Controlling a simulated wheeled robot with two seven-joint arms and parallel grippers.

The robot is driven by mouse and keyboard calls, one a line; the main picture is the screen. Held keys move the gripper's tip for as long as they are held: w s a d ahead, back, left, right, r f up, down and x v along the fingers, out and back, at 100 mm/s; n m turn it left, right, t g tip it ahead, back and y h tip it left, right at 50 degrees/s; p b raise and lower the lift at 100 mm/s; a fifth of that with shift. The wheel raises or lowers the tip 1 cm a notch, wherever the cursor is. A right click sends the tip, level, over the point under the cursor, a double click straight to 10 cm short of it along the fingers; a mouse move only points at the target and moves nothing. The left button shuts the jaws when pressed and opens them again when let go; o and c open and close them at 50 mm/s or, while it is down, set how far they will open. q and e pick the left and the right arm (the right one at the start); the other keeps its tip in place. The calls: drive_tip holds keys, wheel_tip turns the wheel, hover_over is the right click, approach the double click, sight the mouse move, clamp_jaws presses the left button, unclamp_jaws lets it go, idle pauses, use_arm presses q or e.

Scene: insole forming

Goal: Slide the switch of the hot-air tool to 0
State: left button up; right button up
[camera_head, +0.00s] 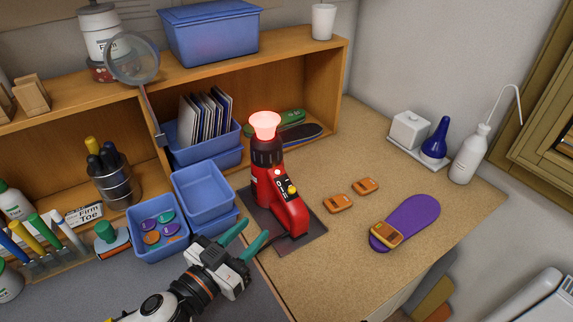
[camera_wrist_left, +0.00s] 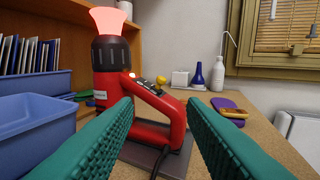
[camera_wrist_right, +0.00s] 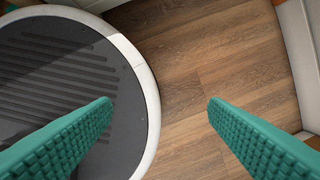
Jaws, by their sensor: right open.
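The red hot-air tool (camera_head: 273,180) stands upright on a dark plate (camera_head: 311,238) on the cork bench. Its top nozzle (camera_head: 265,123) glows red. A small switch panel with a yellow knob (camera_head: 292,190) sits on its sloping body; the knob also shows in the left wrist view (camera_wrist_left: 160,80). I cannot read the switch's position. My left gripper (camera_head: 250,238) is open and empty, in front of the tool and apart from it; in its wrist view the tool (camera_wrist_left: 140,115) stands between and beyond the fingers. My right gripper (camera_wrist_right: 160,108) is open and empty above the floor.
Blue bins (camera_head: 203,192) stand left of the tool, close to my left gripper. Two orange blocks (camera_head: 340,203) and a purple insole (camera_head: 412,216) lie to its right. A magnifier (camera_head: 132,60) and a wooden shelf (camera_head: 335,85) are behind.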

sight(289, 192)
use_arm(q)
drive_tip(key=p+x, duration=0.1)
drive_tip(key=x, duration=0.4)
drive_tip(key=p+x, duration=0.2)
drive_tip(key=x, duration=0.3)
drive_tip(key=shift+w+d+r, duration=0.15)
drive_tip(key=shift+d+r, duration=0.05)
drive_tip(key=shift+r, duration=0.05)
drive_tip(key=shift+w+d, duration=0.35)
drive_tip(key=shift+w, duration=0.2)
clamp_jaws()
use_arm(e)
drive_tip(key=shift+g, duration=0.3)
drive_tip(key=s+r, duration=0.3)
drive_tip(key=shift+s, duration=0.35)
